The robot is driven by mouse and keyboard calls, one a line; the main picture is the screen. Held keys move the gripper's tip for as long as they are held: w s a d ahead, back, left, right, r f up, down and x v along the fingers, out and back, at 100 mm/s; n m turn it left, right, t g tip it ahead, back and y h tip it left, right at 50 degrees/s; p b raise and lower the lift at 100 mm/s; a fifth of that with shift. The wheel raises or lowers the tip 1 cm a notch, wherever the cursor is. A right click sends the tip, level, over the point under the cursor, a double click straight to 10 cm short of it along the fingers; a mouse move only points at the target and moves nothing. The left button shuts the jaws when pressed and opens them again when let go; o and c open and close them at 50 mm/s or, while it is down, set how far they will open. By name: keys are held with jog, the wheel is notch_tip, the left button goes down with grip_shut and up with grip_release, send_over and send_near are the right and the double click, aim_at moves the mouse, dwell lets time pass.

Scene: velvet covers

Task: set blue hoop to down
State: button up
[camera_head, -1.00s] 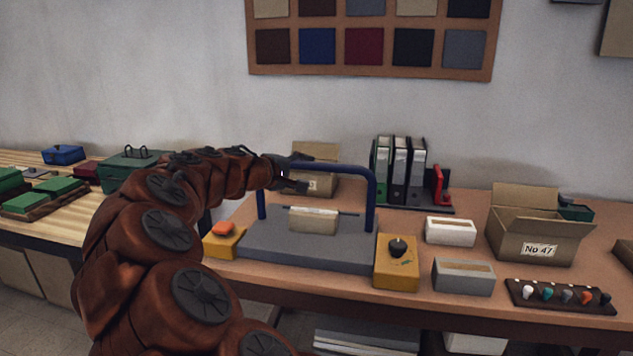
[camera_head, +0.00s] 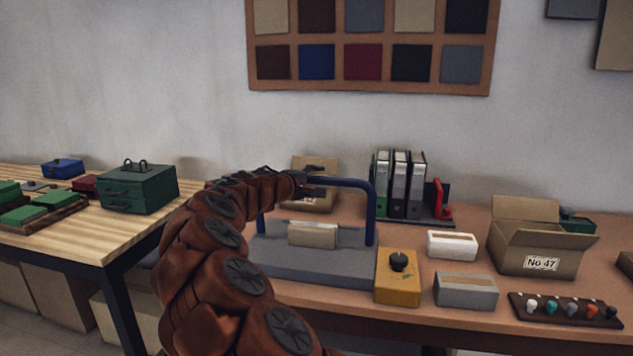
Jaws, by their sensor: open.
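The blue hoop (camera_head: 371,207) stands upright over a grey base plate (camera_head: 345,267) on the brown table. A beige block (camera_head: 313,235) sits on the plate beneath the hoop. My gripper (camera_head: 318,187) is at the left part of the hoop's top bar, with its dark fingers open and close around or beside the bar. I cannot tell whether they touch it. My arm hides the left part of the plate and part of the hoop's left side.
A yellow box with a black knob (camera_head: 398,277) stands right of the plate. Farther right are a white box (camera_head: 452,245), a grey box (camera_head: 466,291), an open carton (camera_head: 537,250) and a knob strip (camera_head: 565,309). Binders (camera_head: 400,185) stand behind. A green chest (camera_head: 139,188) is on the left table.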

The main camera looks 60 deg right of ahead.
jog(key=shift+d, duration=0.25)
jog(key=shift+c, duration=0.4)
grip_shut()
